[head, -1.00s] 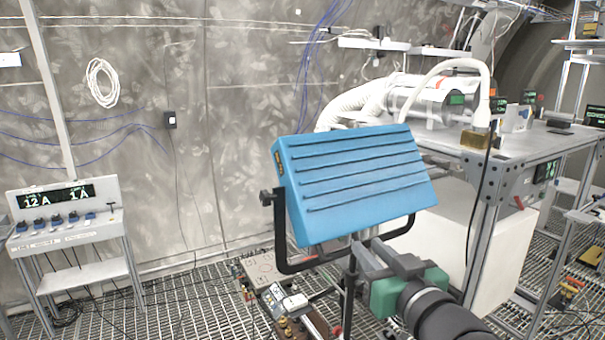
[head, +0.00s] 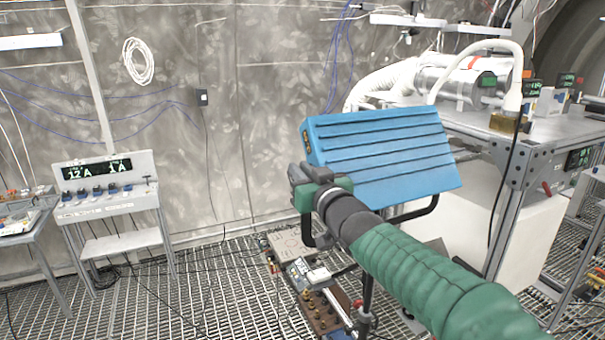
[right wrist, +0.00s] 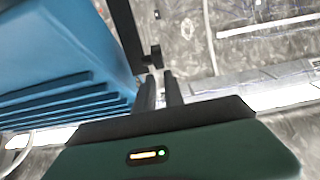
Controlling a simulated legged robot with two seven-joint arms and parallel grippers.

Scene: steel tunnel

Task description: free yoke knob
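A blue ribbed panel (head: 385,155) sits tilted in a black yoke bracket (head: 412,212) on a stand. The yoke's dark knob (right wrist: 153,58) shows in the right wrist view at the side of the black yoke arm (right wrist: 126,35). In the head view the knob is hidden behind my right gripper (head: 298,172). My right gripper is at the panel's left side. In the right wrist view its two fingers (right wrist: 159,82) are a small gap apart, with nothing seen between them. The knob appears just beyond the fingertips; I cannot tell whether they touch. My left gripper is not in view.
A steel bench (head: 560,150) with a white hose and devices stands at the right. A meter console (head: 105,185) stands at the left. Boxes and tools (head: 325,300) lie on the grated floor below the panel. Floor between console and panel is mostly clear.

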